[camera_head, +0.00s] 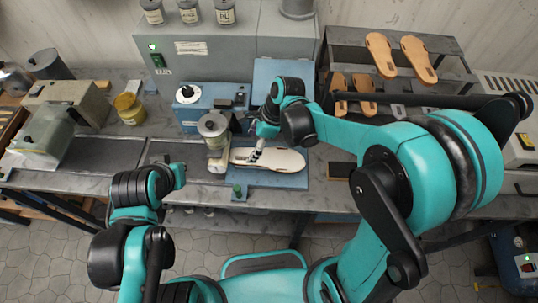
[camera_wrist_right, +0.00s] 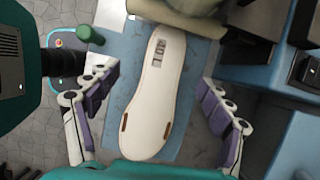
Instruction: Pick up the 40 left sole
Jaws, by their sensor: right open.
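A white sole (camera_head: 285,160) lies flat on a blue mat (camera_head: 292,180) on the bench. In the right wrist view the sole (camera_wrist_right: 148,110) runs up the picture, with a small dark printed mark near its far end that I cannot read surely and two brown slots near its wide end. My right gripper (camera_head: 255,155) is over the left part of the sole. In the wrist view its open fingers (camera_wrist_right: 161,74) stand on both sides of the sole, apart from it. My left arm (camera_head: 145,190) is at lower left; its fingers do not show clearly.
A grey cylindrical device (camera_head: 214,130) stands close to the sole's left end, by a blue box (camera_head: 210,107). A rack (camera_head: 440,45) with several tan soles is at the back right. A yellow pot (camera_head: 130,107) stands at left. A green knob (camera_head: 238,191) is at the front edge.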

